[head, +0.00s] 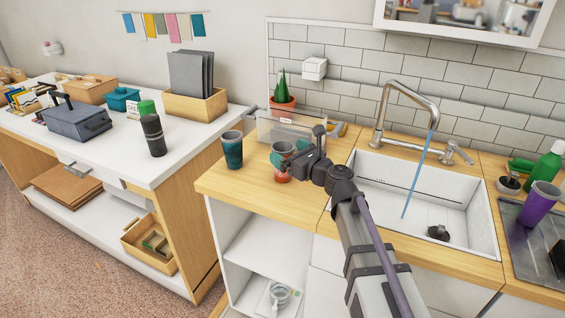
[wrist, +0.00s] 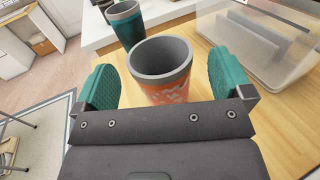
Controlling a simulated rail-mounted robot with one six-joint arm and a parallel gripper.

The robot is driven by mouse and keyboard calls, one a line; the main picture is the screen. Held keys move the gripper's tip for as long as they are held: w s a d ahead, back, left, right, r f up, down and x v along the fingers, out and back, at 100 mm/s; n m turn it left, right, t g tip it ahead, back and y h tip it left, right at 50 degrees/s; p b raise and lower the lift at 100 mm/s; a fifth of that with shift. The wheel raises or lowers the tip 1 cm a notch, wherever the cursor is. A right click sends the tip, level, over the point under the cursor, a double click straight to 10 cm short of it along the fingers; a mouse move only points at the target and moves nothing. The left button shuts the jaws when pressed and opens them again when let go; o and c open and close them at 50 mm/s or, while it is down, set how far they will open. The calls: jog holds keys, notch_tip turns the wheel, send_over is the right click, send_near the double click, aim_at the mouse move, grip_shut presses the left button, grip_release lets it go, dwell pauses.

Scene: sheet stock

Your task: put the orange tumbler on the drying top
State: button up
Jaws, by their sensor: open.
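The orange tumbler (head: 283,178) stands upright on the wooden counter left of the sink, its grey rim facing up. In the wrist view the orange tumbler (wrist: 165,90) sits between the teal finger pads. My gripper (head: 288,153) is open at the tumbler, partly hiding it in the head view. In the wrist view my gripper (wrist: 166,78) has one pad on each side, with visible gaps to the cup. A dark grey ribbed board (head: 522,238), seemingly the drying top, lies right of the sink with a purple tumbler (head: 541,204) on it.
A dark teal tumbler (head: 232,150) stands close on the left; it also shows in the wrist view (wrist: 125,24). A clear bin (head: 290,129) stands behind. The sink (head: 430,205), with a tall tap (head: 400,92), lies between the orange tumbler and the board.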

aim_at(275, 144)
jog(key=x, duration=0.3)
jog(key=c, duration=1.2)
jog(key=shift+o, duration=0.2)
notch_tip(275, 144, up, 10)
jog(key=p, duration=1)
